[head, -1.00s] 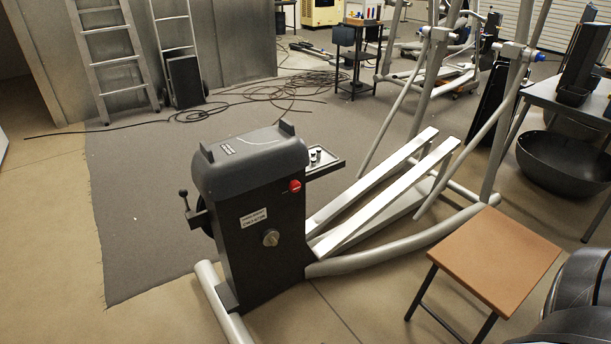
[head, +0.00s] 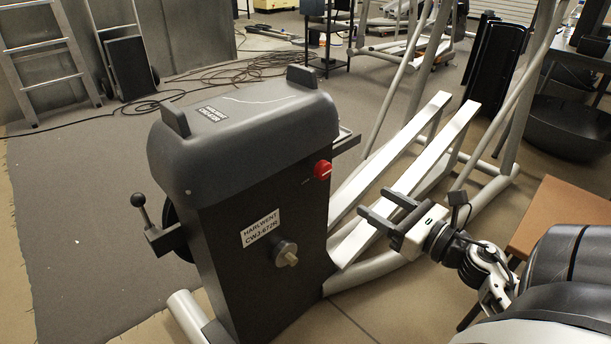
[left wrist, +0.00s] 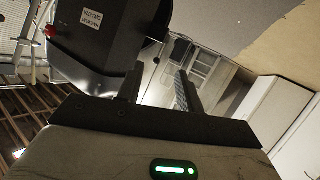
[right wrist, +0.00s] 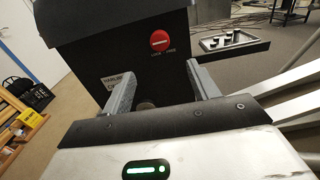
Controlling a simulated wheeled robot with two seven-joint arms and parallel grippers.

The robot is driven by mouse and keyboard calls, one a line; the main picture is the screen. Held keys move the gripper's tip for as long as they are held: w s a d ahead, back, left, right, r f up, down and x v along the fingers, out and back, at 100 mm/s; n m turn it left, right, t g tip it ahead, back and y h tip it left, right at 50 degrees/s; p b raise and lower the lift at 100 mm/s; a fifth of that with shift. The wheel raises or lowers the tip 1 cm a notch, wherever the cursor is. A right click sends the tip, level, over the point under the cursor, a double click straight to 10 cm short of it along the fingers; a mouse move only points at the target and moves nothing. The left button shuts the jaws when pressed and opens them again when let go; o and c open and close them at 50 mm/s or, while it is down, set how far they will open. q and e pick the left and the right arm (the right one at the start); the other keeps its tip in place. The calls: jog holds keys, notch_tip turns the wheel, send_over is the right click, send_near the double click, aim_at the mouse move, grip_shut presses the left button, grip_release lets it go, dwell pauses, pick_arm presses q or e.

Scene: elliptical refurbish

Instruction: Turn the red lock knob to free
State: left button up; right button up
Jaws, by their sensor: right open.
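The red lock knob (head: 322,170) is on the upper right of the dark machine housing's (head: 262,215) side face. In the right wrist view the red knob (right wrist: 160,41) has a pale bar across it and small LOCK and FREE lettering below. My right gripper (head: 374,203) is open and empty, to the right of the knob and slightly lower, apart from the housing. In the right wrist view its fingers (right wrist: 163,76) stand apart below the knob. My left gripper shows only in the left wrist view (left wrist: 158,80), open and empty, with the housing beyond it.
A metal knob (head: 287,252) sits lower on the same face, beside a white label (head: 261,228). A lever with a black ball (head: 139,199) sticks out at left. White rails (head: 400,165) run behind my right gripper. A brown-topped stool (head: 560,215) stands at right.

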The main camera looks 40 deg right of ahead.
aim_at(327, 172)
jog(key=w, duration=0.5)
jog(key=w+a, duration=0.1)
jog(key=w, duration=0.4)
jog(key=w+p, duration=0.1)
jog(key=w, duration=0.4)
jog(key=shift+w+a, duration=0.15)
jog(key=shift+w, duration=0.1)
jog(key=c, duration=1)
